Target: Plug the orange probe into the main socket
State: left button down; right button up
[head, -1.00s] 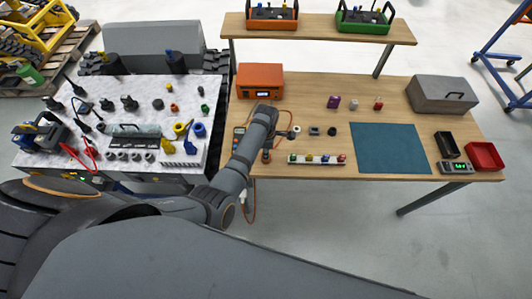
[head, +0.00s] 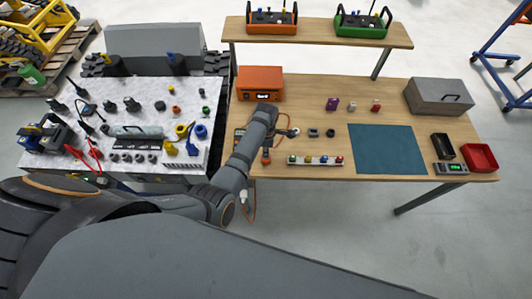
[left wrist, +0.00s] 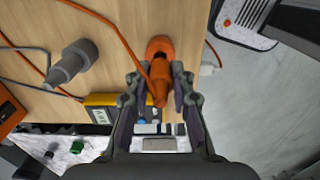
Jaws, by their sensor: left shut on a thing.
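The orange probe (left wrist: 160,72) is between the fingers of my left gripper (left wrist: 160,92) in the left wrist view. The gripper is shut on it. Its wide round end points away from the palm, over the wooden bench top. In the head view my left gripper (head: 267,148) is low at the bench's left front part, with the orange probe (head: 266,158) showing just below it. An orange cable runs near the probe. I cannot tell which thing is the main socket. My right gripper is not in view.
A yellow meter (left wrist: 112,102) and a grey cylindrical part (left wrist: 72,62) lie near the gripper. An orange box with a display (head: 260,83) stands behind. A strip with coloured knobs (head: 315,160) lies to the right, then a teal mat (head: 386,148). A marble-topped table (head: 130,95) is left.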

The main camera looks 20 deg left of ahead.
pick_arm(q)
jog(key=shift+r, duration=0.15)
notch_tip(320, 180, up, 2)
jog(key=shift+r+p, duration=0.15)
jog(key=shift+p, duration=1.1)
jog(key=shift+r, duration=0.55)
jog(key=c, duration=1.8)
grip_release()
grip_shut()
jog(key=shift+s, duration=0.1)
